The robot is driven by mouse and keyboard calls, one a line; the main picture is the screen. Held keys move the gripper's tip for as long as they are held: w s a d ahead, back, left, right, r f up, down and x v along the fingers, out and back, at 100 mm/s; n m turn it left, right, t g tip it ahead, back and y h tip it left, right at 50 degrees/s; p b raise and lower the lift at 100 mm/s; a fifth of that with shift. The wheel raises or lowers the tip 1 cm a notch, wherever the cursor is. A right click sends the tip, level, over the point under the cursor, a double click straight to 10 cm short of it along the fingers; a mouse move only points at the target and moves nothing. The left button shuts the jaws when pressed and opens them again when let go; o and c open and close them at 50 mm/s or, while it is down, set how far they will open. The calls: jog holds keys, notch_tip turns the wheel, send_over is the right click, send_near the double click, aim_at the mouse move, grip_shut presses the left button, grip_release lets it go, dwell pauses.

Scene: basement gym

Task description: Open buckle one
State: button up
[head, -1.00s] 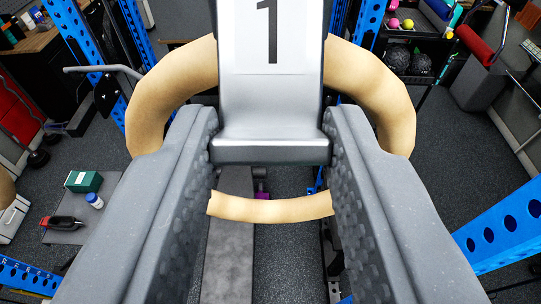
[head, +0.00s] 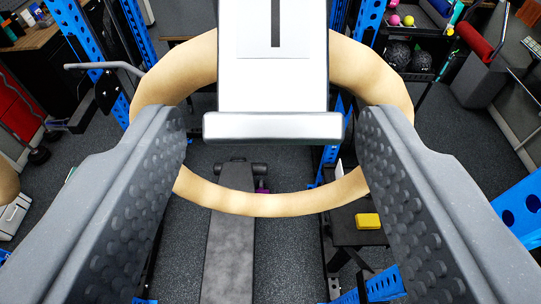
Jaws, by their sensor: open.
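Buckle one (head: 272,85) is a silver-white metal piece with a label bearing a black "1" at the top centre of the head view. Its lower end is a wide lip (head: 273,127). A tan wooden ring (head: 270,205) hangs behind it, and the buckle covers the ring's upper part. My gripper (head: 273,135) is open, with one grey studded finger on each side of the buckle's lip. Clear gaps show between both fingers and the lip. The fingers overlap the ring's sides in the picture; I cannot tell whether they touch it.
Blue rack posts (head: 75,35) stand left and right. A padded bench (head: 232,235) lies below, with a yellow block (head: 367,221) on a dark surface to its right. A shelf with balls (head: 405,40) stands at the back right.

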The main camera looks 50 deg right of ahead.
jog(key=v, duration=1.3)
jog(key=shift+a, duration=0.2)
jog(key=shift+s+f, duration=0.1)
jog(key=a+f+n+t+y+b, duration=0.3)
jog(key=f+b, duration=0.7)
jog(key=f, duration=0.7)
jog(key=a+f+n+t+y+b, duration=0.3)
jog(key=f+n+y+b, duration=0.4)
jog(key=f, duration=1)
jog(key=a+y+b, duration=0.1)
jog(key=y+b, duration=0.1)
jog(key=b, duration=0.2)
jog(key=shift+s+a, duration=0.15)
jog(key=shift+a, duration=0.1)
jog(key=shift+f, duration=0.15)
jog(key=c, duration=0.4)
jog(key=shift+o, duration=0.2)
